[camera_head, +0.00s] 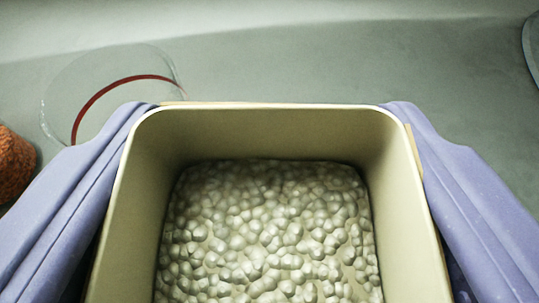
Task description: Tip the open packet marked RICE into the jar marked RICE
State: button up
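An open cream packet (262,132) with a square, rounded mouth fills the lower middle of the view. Pale, bead-like grains (268,235) lie inside it, below the rim. My gripper (268,150) has one lavender finger on each side of the packet, and both press close against its walls. No marking on the packet shows from here. A clear round glass rim (62,84) with a dark red band stands behind and to the left, partly hidden by the packet and left finger. I cannot read a label on it.
A rough orange-brown object (12,165) sits at the left edge. Part of another clear, dark-edged round thing (533,50) shows at the top right edge. The grey-green surface (350,62) behind the packet is clear.

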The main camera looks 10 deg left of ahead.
jog(key=shift+w+a+r+n+g+h+p, duration=0.2)
jog(key=shift+a+r+g+h+p, duration=0.1)
jog(key=shift+r+p, duration=0.15)
jog(key=shift+w+a+r+n+g+h+p, duration=0.2)
jog(key=shift+a+r+p, duration=0.1)
jog(key=shift+r, duration=0.25)
dwell(0.7)
jog(key=shift+w+a+n+g+h+b, duration=0.4)
jog(key=shift+w+a+n+g, duration=0.1)
jog(key=shift+a+g, duration=0.2)
dwell(0.4)
jog(key=shift+w+a+f+n+g+h+b, duration=0.35)
jog(key=shift+w+a+g+h+b, duration=0.3)
jog(key=shift+b, duration=0.6)
dwell(0.5)
jog(key=shift+w+a+r+n+g+h+b, duration=0.1)
jog(key=shift+w+a+n+g+h+b, duration=0.3)
jog(key=shift+b, duration=0.6)
dwell(0.5)
jog(key=shift+a+r+h+b, duration=0.15)
jog(key=shift+h+b, duration=0.3)
jog(key=shift+b, duration=0.9)
dwell(0.6)
